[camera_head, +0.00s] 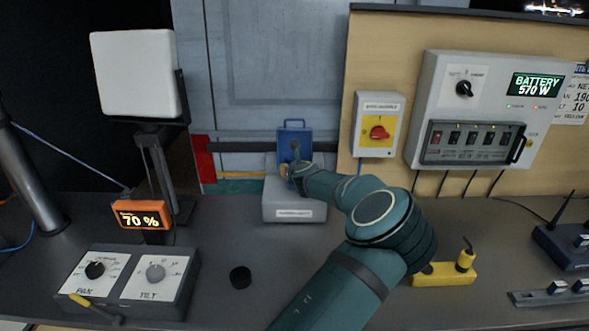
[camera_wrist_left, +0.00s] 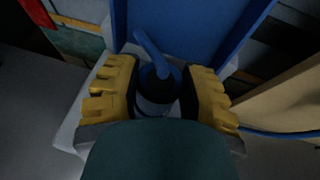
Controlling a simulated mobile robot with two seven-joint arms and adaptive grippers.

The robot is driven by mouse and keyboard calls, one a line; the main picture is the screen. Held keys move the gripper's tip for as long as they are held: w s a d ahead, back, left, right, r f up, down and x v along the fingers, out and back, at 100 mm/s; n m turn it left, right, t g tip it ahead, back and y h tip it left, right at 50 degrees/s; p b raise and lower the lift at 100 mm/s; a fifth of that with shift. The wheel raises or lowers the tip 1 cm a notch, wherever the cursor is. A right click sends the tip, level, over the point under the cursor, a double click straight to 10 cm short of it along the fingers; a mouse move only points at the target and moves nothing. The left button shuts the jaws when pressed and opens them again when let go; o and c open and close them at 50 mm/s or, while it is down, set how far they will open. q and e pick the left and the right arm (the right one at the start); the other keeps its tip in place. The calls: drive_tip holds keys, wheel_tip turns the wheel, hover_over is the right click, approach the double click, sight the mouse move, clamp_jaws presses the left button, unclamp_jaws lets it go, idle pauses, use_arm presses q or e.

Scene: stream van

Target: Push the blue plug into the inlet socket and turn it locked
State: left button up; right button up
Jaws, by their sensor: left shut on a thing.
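The inlet is a grey box (camera_head: 294,208) at the back middle of the counter, with its blue lid (camera_head: 294,129) standing raised behind it. My left gripper (camera_head: 288,171) is over the box in the head view, with its arm reaching in from the front. In the left wrist view the yellow-padded fingers of my left gripper (camera_wrist_left: 165,98) are shut around the blue plug (camera_wrist_left: 148,104), a dark round body with a blue bent piece rising from it. The gripper hides the socket mouth, so I cannot tell how deep the plug sits. My right gripper is not in view.
A yellow block (camera_head: 443,274) and a black cap (camera_head: 240,277) lie on the counter. A pan-tilt control box (camera_head: 128,280) stands front left.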

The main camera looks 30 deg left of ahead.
use_arm(q)
drive_tip(key=shift+r+n, duration=0.1)
drive_tip(key=shift+n, duration=0.2)
drive_tip(key=o, duration=1.3)
drive_tip(key=shift+c, duration=0.2)
drive_tip(key=shift+s, duration=0.1)
drive_tip(key=v, duration=1.1)
drive_tip(key=shift+s+d, duration=0.15)
drive_tip(key=shift+d, duration=0.3)
drive_tip(key=shift+r, duration=0.1)
